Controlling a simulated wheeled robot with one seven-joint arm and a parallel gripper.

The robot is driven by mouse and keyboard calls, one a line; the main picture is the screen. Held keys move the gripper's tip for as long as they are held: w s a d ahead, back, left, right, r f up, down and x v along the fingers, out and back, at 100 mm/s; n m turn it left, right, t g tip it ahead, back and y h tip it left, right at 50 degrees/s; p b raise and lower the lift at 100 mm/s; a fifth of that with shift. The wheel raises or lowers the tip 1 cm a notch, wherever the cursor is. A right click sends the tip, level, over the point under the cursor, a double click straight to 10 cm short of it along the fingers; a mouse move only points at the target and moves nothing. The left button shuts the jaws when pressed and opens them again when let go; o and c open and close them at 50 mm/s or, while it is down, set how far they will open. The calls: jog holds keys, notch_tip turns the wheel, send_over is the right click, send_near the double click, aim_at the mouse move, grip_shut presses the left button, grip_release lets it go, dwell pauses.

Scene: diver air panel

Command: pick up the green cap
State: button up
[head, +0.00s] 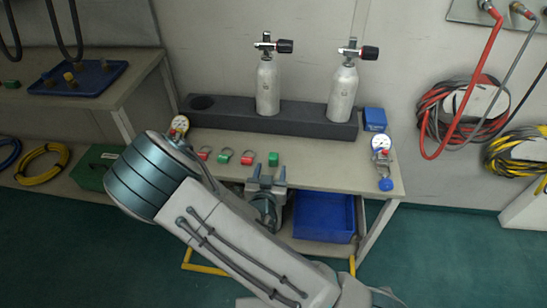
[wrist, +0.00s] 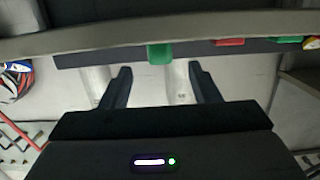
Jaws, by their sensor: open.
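A green cap (head: 273,159) stands near the front edge of the workbench, at the right end of a short row of caps. It also shows in the wrist view (wrist: 160,53), centred just beyond my fingertips. My gripper (head: 266,181) is open and empty, in front of the bench edge and close to the green cap, apart from it. Its two fingers also show in the wrist view (wrist: 160,72), spread to either side of the cap's line. Another green piece (head: 224,155) with a ring lies further left in the row.
Red pieces (head: 248,157) (head: 205,153) lie left of the green cap. Two cylinders (head: 268,88) (head: 343,94) stand in a dark rack (head: 300,124) behind. A blue bin (head: 324,217) sits below. The benchtop right of the cap is clear.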

aim_at(274, 154)
jog(key=x, duration=0.8)
jog(key=shift+w, duration=0.4)
jog(key=c, duration=1.1)
